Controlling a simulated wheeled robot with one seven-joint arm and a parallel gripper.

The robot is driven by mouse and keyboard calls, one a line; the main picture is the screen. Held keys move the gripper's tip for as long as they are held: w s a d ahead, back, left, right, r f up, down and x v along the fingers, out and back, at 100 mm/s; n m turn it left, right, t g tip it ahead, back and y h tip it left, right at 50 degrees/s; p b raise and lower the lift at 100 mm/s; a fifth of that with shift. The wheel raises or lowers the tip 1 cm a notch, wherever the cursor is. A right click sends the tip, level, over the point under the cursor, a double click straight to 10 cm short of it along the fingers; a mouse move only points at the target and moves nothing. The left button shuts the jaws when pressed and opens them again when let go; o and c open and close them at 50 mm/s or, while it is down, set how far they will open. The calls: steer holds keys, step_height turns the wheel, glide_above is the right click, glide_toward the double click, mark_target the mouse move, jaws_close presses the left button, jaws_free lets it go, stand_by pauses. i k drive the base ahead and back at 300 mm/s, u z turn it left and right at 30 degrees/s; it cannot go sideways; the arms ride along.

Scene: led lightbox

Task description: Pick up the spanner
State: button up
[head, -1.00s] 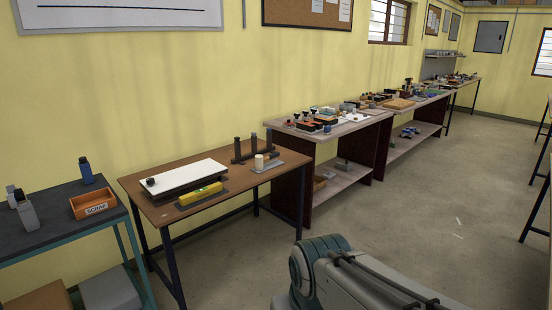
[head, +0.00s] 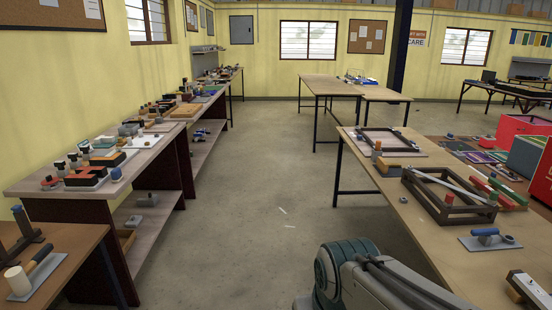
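I cannot make out a spanner for certain in the head view. A long pale grey bar (head: 450,186) lies slantwise across a dark open frame on the right-hand table; I cannot tell what it is. Small tools on the left benches are too small to name. My arm's grey and teal link shows at the bottom centre, but my gripper is out of view.
A long wooden table (head: 425,215) stands close on the right, with the dark frame (head: 440,212) and a blue-handled tool on a grey plate (head: 487,240). Cluttered benches (head: 50,187) line the left wall. Clear concrete floor (head: 265,185) runs between them.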

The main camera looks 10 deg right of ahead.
mark_target(489, 232)
steer(key=z, duration=0.75)
steer(key=i, duration=1.25)
steer(key=z, duration=0.55)
